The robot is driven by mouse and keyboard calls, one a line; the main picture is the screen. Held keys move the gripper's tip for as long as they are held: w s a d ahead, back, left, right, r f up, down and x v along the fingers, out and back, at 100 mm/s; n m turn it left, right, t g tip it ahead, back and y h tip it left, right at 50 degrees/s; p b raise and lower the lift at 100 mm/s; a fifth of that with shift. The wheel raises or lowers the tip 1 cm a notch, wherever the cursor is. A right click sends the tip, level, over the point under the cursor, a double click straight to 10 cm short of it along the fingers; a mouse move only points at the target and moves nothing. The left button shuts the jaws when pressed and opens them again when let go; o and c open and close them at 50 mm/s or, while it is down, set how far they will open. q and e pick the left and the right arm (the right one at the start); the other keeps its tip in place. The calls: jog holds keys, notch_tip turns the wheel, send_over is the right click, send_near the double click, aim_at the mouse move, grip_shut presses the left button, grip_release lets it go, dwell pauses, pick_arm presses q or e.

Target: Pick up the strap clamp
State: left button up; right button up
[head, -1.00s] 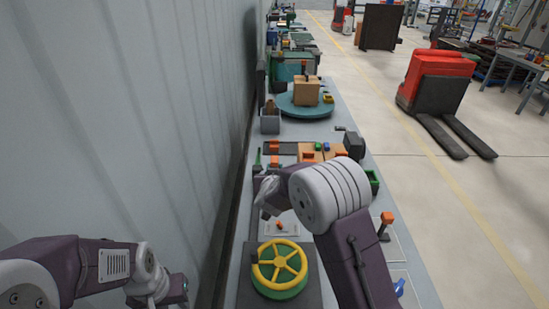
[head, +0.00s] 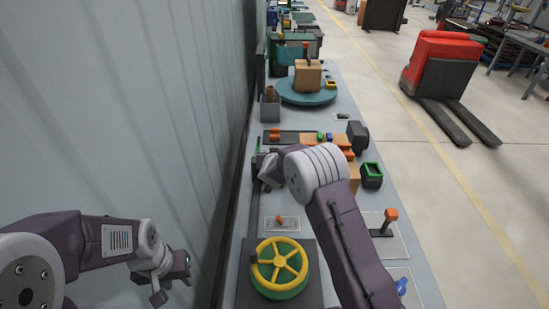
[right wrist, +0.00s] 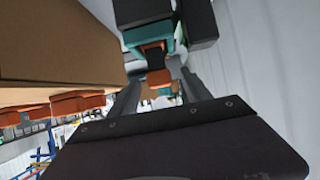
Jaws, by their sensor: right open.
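I cannot tell for sure which thing is the strap clamp. In the right wrist view, an orange and black piece (right wrist: 155,55) shows beyond the gap between the fingers of my right gripper (right wrist: 157,88), which is open. A teal part is right behind this piece. Whether the fingers touch it is unclear. In the head view my right arm hides most of its gripper. My left gripper (head: 172,277) hangs at the lower left, apart from the bench, and its jaws are too small to read.
The long bench (head: 330,262) carries a yellow handwheel (head: 279,265), a lever with an orange knob (head: 391,214), a green-rimmed black bin (head: 371,176) and a carton (head: 307,75) on a teal turntable (head: 306,97). A wall (head: 130,110) runs along the left. A red pallet truck (head: 438,68) stands on the floor.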

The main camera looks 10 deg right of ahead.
jog(key=shift+w+d+f, duration=0.1)
jog(key=shift+w+f, duration=0.15)
jog(key=shift+w, duration=0.3)
jog(key=shift+w+d+f, duration=0.1)
jog(key=shift+w+f, duration=0.2)
jog(key=shift+w, duration=0.05)
jog(key=shift+r, duration=0.1)
grip_shut()
